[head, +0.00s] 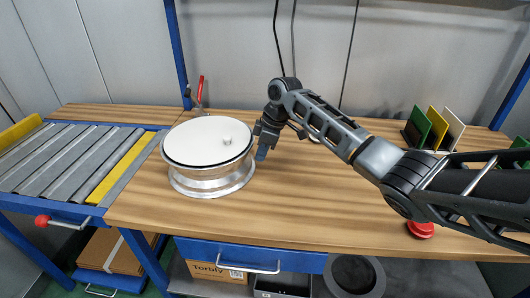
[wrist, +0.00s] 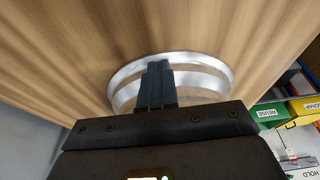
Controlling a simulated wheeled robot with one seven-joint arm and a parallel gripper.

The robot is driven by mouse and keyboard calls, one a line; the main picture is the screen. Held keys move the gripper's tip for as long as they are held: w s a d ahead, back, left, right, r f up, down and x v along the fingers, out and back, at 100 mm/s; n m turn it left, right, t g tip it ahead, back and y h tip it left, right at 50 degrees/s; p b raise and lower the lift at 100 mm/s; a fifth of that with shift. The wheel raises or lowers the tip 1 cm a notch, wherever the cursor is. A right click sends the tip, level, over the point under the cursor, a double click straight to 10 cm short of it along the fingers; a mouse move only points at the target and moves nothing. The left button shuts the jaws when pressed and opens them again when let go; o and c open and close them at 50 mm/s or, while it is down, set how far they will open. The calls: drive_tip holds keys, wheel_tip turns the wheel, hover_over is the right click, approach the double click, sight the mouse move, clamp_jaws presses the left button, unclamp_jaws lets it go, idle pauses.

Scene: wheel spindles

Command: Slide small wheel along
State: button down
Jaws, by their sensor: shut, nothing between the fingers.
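A silver wheel (head: 208,183) lies flat on the wooden bench, with a white disc (head: 205,140) on top that has a small knob on it. The wheel's silver rim also shows in the wrist view (wrist: 205,67), behind my fingers. My gripper (head: 261,153) is shut and empty, fingers pointing down, close beside the right side of the wheel. In the wrist view my shut fingers (wrist: 155,70) overlap the rim. I cannot tell whether they touch it.
A roller conveyor (head: 62,155) with a yellow strip adjoins the bench at left. A red-handled clamp (head: 199,90) stands behind the wheel. A red button (head: 420,229) and green, yellow and white panels (head: 437,122) are at right. The bench front (head: 270,215) is clear.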

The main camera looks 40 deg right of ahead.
drive_tip(key=shift+w+a+b, duration=0.55)
drive_tip(key=shift+w+a, duration=0.6)
drive_tip(key=shift+w, duration=0.3)
drive_tip(key=shift+w+a+b, duration=0.6)
drive_tip(key=shift+w+a, duration=0.55)
drive_tip(key=shift+w, duration=0.25)
drive_tip(key=shift+w+a+b, duration=0.55)
drive_tip(key=shift+w+a, duration=0.6)
drive_tip(key=shift+w, duration=0.3)
drive_tip(key=shift+w+a+b, duration=0.95)
drive_tip(key=shift+w+b, duration=0.05)
drive_tip(key=shift+w, duration=0.2)
drive_tip(key=shift+w+a+b, duration=0.95)
drive_tip(key=shift+w, duration=0.2)
drive_tip(key=w+a+b, duration=0.1)
drive_tip(key=w+b, duration=0.1)
drive_tip(key=w+a+b, duration=0.2)
drive_tip(key=b, duration=0.1)
drive_tip(key=shift+f, duration=0.15)
drive_tip(key=shift+w+a+b, duration=0.3)
drive_tip(key=shift+w+b, duration=0.05)
drive_tip(key=shift+b, duration=0.15)
drive_tip(key=shift+r, duration=0.2)
